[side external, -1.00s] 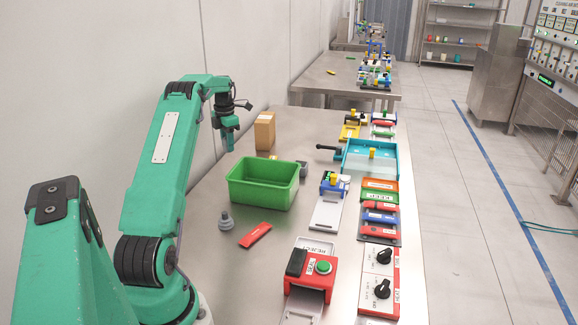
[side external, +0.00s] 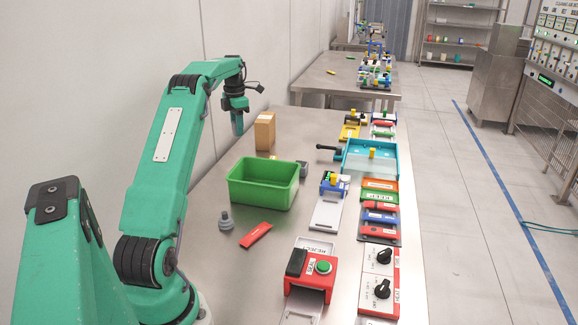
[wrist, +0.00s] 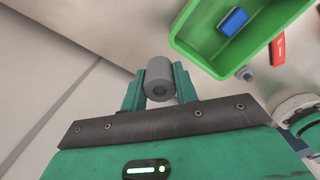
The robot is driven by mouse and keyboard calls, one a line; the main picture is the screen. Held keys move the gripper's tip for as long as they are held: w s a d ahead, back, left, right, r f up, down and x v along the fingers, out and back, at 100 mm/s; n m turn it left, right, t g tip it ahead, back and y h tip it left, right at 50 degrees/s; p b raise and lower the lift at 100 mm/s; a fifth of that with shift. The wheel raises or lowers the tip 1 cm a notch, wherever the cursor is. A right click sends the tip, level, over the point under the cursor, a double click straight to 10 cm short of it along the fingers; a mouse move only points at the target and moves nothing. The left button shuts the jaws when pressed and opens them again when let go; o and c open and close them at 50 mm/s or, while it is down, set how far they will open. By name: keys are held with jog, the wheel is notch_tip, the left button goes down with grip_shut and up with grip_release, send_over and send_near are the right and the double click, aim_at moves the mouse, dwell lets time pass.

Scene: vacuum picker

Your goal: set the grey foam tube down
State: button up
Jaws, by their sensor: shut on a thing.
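The grey foam tube (wrist: 160,78) is a short grey cylinder with a dark hole in the end that faces the wrist camera. My gripper (wrist: 159,84) is shut on it, with a green finger on each side. In the side external view my gripper (side external: 238,127) points down, above the back left of the steel table, just left of the cardboard box. The tube is too small to make out there.
A green bin (side external: 262,195) stands nearer the camera; a blue block (wrist: 234,21) lies inside it. A grey stepped piece (side external: 226,221) and a red piece (side external: 255,235) are in front of it. The cardboard box (side external: 265,131) stands behind. Fixtures line the table's right side.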

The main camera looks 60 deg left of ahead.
jog(key=w+d+m, duration=0.3)
jog(key=w+d, duration=0.2)
jog(key=d, duration=0.6)
jog(key=w+d+r+m, duration=0.1)
jog(key=w+d+m, duration=0.25)
jog(key=d, duration=0.75)
jog(key=w+d+m, duration=0.3)
jog(key=w+d, duration=0.2)
jog(key=d, duration=0.5)
jog(key=s+d+f+m, duration=0.1)
jog(key=s+d+m, duration=0.35)
jog(key=d, duration=0.85)
jog(key=s+d+m, duration=0.4)
jog(key=s+d, duration=0.1)
jog(key=d, duration=0.9)
send_over(349, 252)
notch_tip(349, 252, down, 12)
jog(key=shift+f, duration=2.15)
